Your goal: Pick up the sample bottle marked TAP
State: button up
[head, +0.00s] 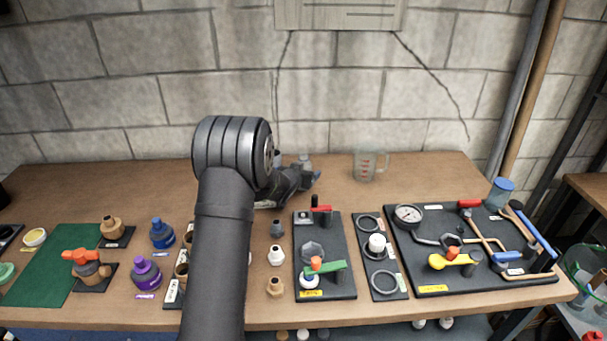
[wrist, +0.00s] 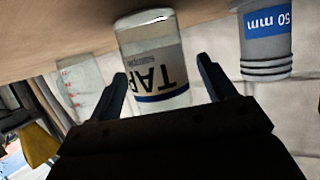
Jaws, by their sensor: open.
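The sample bottle marked TAP (wrist: 150,52) is a clear bottle with a white and dark blue label. Its lettering shows upside down in the wrist view. My open gripper (wrist: 161,72) has one finger on either side of the bottle's outline, with visible gaps; I cannot tell how deep the bottle sits between the fingers. In the head view my gripper (head: 300,180) is low over the back of the bench, and my arm and gripper hide most of the bottle there.
A grey cylinder marked 50 mm (wrist: 266,45) stands close beside the bottle. A clear measuring jug (head: 368,165) with red marks stands to the right in the head view and shows in the wrist view (wrist: 82,85). Valve boards (head: 440,285) and fittings fill the front.

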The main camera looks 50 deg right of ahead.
jog(key=c, duration=1.2)
jog(key=shift+o, duration=0.2)
jog(key=shift+r, duration=0.1)
